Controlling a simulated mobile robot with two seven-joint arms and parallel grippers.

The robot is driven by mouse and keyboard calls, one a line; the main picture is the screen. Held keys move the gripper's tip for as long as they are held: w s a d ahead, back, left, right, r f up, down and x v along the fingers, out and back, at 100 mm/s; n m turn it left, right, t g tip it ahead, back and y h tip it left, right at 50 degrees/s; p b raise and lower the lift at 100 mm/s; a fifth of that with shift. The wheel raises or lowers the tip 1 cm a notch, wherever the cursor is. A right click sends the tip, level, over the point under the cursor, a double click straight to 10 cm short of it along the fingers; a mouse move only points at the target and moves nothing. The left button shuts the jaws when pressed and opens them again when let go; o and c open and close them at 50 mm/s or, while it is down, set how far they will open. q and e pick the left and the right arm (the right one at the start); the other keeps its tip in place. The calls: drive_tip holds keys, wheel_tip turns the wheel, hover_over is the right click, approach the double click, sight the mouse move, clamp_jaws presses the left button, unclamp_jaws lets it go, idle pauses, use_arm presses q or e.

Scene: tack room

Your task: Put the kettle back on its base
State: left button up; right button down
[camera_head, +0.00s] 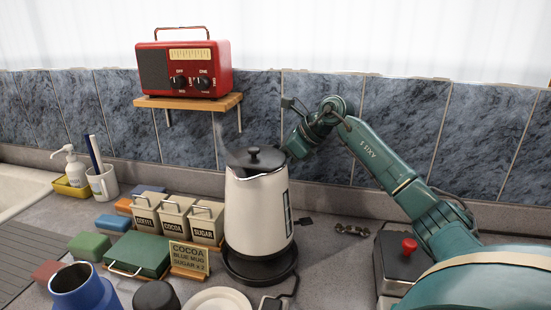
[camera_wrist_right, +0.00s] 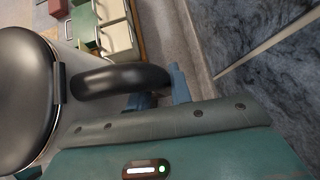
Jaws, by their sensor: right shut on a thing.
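The white kettle (camera_head: 257,212) with a black lid (camera_head: 255,160) stands upright over its round black base (camera_head: 262,275) in the head view. Its bottom looks centred on the base, but I cannot tell whether it rests there or hovers just above. My right gripper (camera_head: 296,143) reaches in from the right behind the kettle's upper side. In the wrist view its blue-grey fingers (camera_wrist_right: 160,94) are shut on the kettle's black handle (camera_wrist_right: 115,80). The kettle's lid also shows at left there (camera_wrist_right: 25,85). My left gripper is not in view.
Canisters (camera_head: 175,217) and a cocoa sign (camera_head: 189,257) stand close left of the kettle. A green box (camera_head: 138,254), blue mug (camera_head: 85,288) and white plate (camera_head: 218,300) lie in front. A red-knobbed box (camera_head: 403,262) stands right. A red radio (camera_head: 184,70) sits on a shelf above.

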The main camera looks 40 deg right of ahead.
drive_tip(key=shift+f+b, duration=1.3)
drive_tip(key=shift+f, duration=0.4)
drive_tip(key=shift+f+b, duration=0.45)
drive_tip(key=shift+f, duration=0.2)
idle(0.6)
drive_tip(key=c, duration=1.6)
unclamp_jaws()
drive_tip(key=shift+o, duration=0.3)
drive_tip(key=shift+s+f, duration=0.15)
drive_tip(key=shift+f, duration=0.25)
drive_tip(key=v, duration=1.1)
drive_tip(key=shift+r, duration=0.15)
